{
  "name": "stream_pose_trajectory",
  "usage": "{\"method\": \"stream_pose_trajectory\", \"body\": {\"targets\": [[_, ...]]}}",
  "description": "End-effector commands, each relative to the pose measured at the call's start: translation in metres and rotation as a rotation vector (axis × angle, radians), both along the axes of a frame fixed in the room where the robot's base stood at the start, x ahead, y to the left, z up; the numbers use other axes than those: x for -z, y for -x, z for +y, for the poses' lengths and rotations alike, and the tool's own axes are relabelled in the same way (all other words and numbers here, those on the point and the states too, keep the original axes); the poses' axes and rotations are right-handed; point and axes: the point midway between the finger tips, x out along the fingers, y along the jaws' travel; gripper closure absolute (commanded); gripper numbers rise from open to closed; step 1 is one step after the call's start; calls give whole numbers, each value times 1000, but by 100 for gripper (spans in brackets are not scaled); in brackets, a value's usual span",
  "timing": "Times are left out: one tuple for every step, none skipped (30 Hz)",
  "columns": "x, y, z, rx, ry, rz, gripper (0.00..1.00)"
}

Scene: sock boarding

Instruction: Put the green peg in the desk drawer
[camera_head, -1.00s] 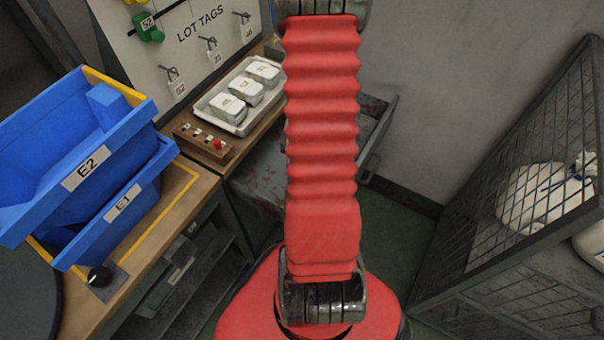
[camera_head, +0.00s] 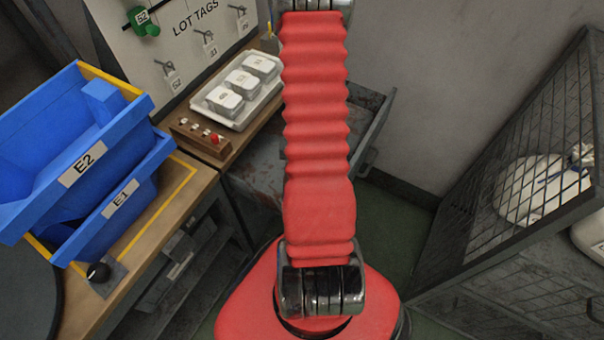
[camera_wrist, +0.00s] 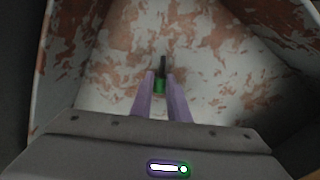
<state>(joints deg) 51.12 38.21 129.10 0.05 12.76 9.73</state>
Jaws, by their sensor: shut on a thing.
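My gripper (camera_wrist: 161,78) shows in the wrist view with its two purple fingers shut on the green peg (camera_wrist: 160,87). A dark, narrow end of the peg points away between the fingertips. The fingers and peg are over the open desk drawer, whose worn, rust-patched interior (camera_wrist: 110,62) fills most of the wrist view. I cannot tell how far the peg is above the drawer floor. In the head view, the drawer's grey side wall (camera_head: 377,125) shows right of my red arm, which hides much of the drawer. The gripper is out of sight there.
Left of the drawer, a bench holds a white tray (camera_head: 212,115) of lidded boxes, a wooden block with a red knob (camera_head: 215,138), and blue bins (camera_head: 60,190). A lot-tag board (camera_head: 185,50) stands behind. A mesh cage (camera_head: 500,210) is at the right.

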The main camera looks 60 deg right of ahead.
Motion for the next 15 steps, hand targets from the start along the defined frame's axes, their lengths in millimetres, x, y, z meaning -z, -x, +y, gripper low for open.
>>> {"method": "stream_pose_trajectory", "body": {"targets": [[4, 0, 0, 0, 0, 0, 100], [6, 0, 0, 0, 0, 0, 100], [7, 0, 0, 0, 1, 0, 100], [7, 0, 0, 0, 1, 0, 100], [8, 0, 0, 0, 1, 0, 100], [8, 0, 0, 0, 1, 0, 100], [7, 0, 0, 0, 1, 0, 100], [7, 0, 0, 0, 1, 0, 100], [7, 0, 0, 0, 1, 0, 100], [7, 0, 0, 0, 1, 0, 100], [7, 0, 0, 0, 1, 0, 100], [8, 0, 0, 0, 1, 0, 100], [8, 0, 0, 0, 1, 0, 100], [9, 0, 0, 0, 1, 0, 100], [9, 0, 0, 0, 1, 0, 84]]}}
